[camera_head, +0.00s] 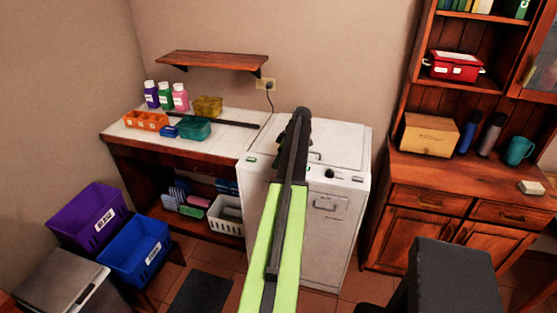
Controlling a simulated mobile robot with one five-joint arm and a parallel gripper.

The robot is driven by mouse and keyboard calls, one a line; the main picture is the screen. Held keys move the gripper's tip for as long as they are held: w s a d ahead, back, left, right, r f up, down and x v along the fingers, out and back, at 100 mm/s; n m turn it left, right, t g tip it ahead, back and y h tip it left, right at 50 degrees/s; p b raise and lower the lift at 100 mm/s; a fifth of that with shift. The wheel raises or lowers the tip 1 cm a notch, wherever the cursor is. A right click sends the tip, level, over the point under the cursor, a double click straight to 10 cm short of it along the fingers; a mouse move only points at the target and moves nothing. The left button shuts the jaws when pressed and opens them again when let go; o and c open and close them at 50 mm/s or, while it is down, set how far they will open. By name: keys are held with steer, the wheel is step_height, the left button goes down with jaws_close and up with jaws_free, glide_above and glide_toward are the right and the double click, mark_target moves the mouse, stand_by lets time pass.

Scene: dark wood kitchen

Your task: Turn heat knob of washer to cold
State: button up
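The washer (340,215) is a white top-lidded machine standing in the middle of the view. A small black round knob (329,174) shows on its front upper panel, just right of my arm. Its pointer and markings are too small to read. A small green patch (251,159) shows at the panel's left end. My arm reaches forward over the washer and hides the middle-left of its panel and lid. My gripper (302,113) is at the dark far end of the arm, over the back of the lid, apart from the knob in the picture. Its fingers cannot be made out.
A white-topped counter (228,139) with bottles, bins and boxes adjoins the washer on the left. A purple bin (88,215) and a blue bin (137,250) stand at lower left. A wooden cabinet (430,200) stands to the right. Tiled floor shows in front.

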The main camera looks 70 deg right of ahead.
steer(key=p+v, duration=1.6)
steer(key=v, duration=0.1)
steer(key=shift+r, duration=0.25)
steer(key=shift+a, duration=0.1)
